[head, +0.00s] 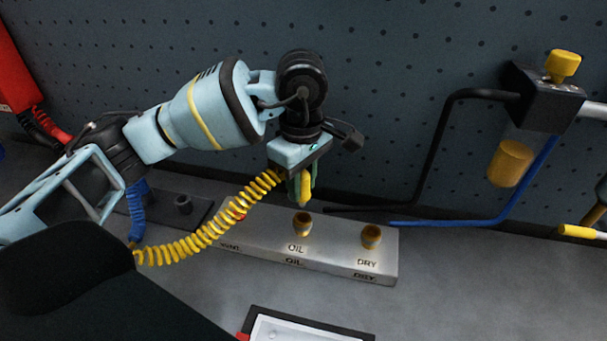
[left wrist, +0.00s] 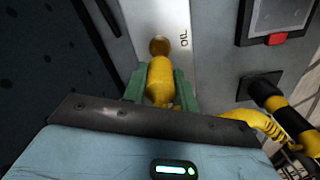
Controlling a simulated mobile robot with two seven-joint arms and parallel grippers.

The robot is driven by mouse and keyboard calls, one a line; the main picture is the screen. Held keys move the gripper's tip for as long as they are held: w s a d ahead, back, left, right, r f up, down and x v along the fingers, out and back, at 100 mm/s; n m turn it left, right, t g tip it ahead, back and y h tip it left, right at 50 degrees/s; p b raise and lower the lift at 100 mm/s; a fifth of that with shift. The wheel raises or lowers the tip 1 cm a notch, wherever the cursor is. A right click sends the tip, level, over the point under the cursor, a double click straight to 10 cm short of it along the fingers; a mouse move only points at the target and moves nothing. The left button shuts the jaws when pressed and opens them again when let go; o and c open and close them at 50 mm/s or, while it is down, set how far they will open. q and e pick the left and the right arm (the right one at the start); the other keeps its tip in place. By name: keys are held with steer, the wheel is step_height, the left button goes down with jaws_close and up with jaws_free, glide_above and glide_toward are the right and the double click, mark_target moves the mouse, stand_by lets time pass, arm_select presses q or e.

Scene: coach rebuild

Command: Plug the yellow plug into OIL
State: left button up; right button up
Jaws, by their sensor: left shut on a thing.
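My left gripper (head: 304,190) points down with its green fingers shut on the yellow plug (head: 306,187). The plug hangs roughly upright above and slightly behind the OIL socket (head: 302,222), a brass fitting on the pale metal block (head: 335,248). In the left wrist view, the yellow plug (left wrist: 160,75) sits between the green fingers (left wrist: 159,88). Its far end lies close to the brass OIL socket (left wrist: 159,45), with the OIL label beside it. I cannot tell whether they touch. A yellow coiled hose (head: 210,228) trails left from the gripper. My right gripper is not in view.
The brass DRY socket (head: 370,236) stands right of OIL. Another socket's place at the block's left end is partly behind the hose. Black and blue pipes (head: 470,222) reach in from the right. A framed tray (head: 300,328) lies in front. A perforated wall stands behind.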

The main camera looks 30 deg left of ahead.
mark_target(302, 203)
arm_select(q)
step_height(302, 203, down, 2)
steer(key=shift+f+b, duration=0.2)
steer(key=shift+b, duration=0.2)
steer(key=shift+f, duration=0.25)
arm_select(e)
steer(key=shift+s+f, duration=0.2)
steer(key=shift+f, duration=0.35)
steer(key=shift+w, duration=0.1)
arm_select(q)
steer(key=shift+f+b, duration=0.35)
steer(key=shift+f, duration=0.3)
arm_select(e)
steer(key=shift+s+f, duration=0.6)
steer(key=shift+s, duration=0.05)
arm_select(q)
steer(key=shift+f+b, duration=0.35)
steer(key=shift+f, duration=0.45)
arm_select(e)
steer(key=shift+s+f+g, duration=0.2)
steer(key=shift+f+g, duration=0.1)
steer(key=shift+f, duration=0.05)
arm_select(q)
steer(key=o, duration=1.1)
